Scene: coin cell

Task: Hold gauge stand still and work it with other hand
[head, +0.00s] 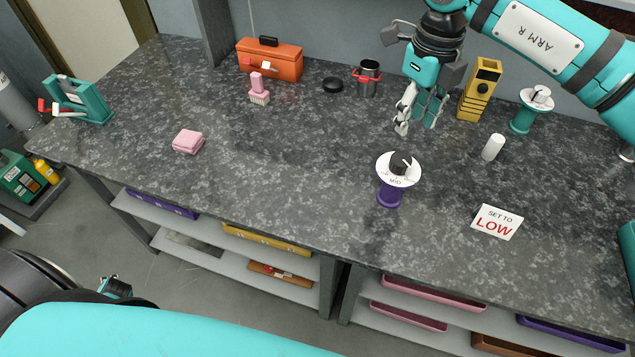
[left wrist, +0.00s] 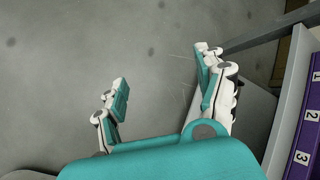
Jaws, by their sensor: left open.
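The gauge stand with a purple base (head: 389,196) stands upright on the counter. Its white round dial plate reads MID and carries a dark knob (head: 400,163). A second stand with a teal base (head: 523,120) and a pale knob stands at the back right. My right gripper (head: 418,125) hangs above the counter behind the purple stand, fingers apart, empty and not touching it. My left gripper (left wrist: 162,72) is open and empty over the floor in the left wrist view, away from the counter top. Only a small part of it shows low left in the head view.
A sign (head: 496,222) reading SET TO LOW stands right of the purple stand. A white cylinder (head: 493,147), yellow device (head: 480,90), steel mug (head: 368,78) and orange toolbox (head: 270,62) stand farther back.

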